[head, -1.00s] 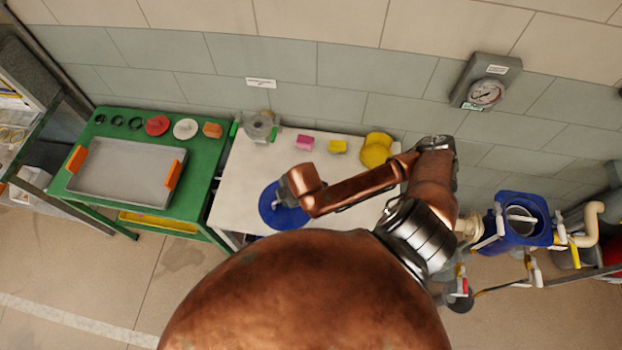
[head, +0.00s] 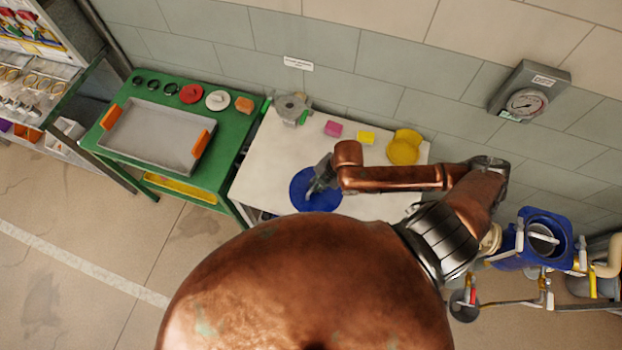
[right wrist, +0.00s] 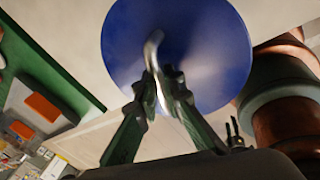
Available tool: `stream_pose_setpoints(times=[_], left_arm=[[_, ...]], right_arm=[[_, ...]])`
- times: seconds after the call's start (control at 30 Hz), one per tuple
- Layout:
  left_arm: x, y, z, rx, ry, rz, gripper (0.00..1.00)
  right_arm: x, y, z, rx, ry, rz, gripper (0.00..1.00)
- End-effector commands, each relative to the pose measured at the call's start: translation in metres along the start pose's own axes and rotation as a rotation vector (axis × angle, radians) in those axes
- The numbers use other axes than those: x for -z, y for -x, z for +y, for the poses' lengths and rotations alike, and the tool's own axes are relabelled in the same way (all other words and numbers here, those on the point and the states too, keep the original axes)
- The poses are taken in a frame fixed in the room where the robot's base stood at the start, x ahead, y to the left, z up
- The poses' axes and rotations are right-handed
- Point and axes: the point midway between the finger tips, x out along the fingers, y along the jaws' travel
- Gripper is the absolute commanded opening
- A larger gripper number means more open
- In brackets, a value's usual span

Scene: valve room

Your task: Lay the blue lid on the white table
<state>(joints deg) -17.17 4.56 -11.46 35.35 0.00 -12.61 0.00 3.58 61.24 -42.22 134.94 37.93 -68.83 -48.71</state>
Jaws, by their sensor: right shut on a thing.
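The blue lid (head: 299,190) is a round disc over the front part of the white table (head: 275,155) in the head view. My right gripper (head: 321,183) is at the lid's middle. In the right wrist view its fingers (right wrist: 160,92) are shut on the bent metal handle of the lid (right wrist: 210,45). The lid's flat face fills the upper middle there, with the pale table behind it. I cannot tell whether the lid touches the table. My left gripper is not in the head view.
A green bench (head: 225,150) with a grey tray (head: 155,140) is left. Blue valve equipment (head: 541,239) is right.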

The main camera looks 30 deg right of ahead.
Motion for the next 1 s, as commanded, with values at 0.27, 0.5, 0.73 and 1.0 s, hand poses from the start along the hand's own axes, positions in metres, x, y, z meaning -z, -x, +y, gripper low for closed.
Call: stream_pose_setpoints(times=[0.27,0.5,0.73,1.0], left_arm=[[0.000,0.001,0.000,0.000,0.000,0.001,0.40],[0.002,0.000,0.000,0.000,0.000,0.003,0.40],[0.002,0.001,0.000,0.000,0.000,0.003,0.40],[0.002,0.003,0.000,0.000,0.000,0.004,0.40]], right_arm=[[-0.027,-0.044,0.029,-0.003,-0.002,0.002,0.00],[-0.040,-0.069,0.038,-0.003,0.000,0.002,0.00],[-0.045,-0.085,0.040,-0.001,-0.002,0.003,0.00],[-0.049,-0.106,0.033,-0.004,0.000,0.001,0.00]])
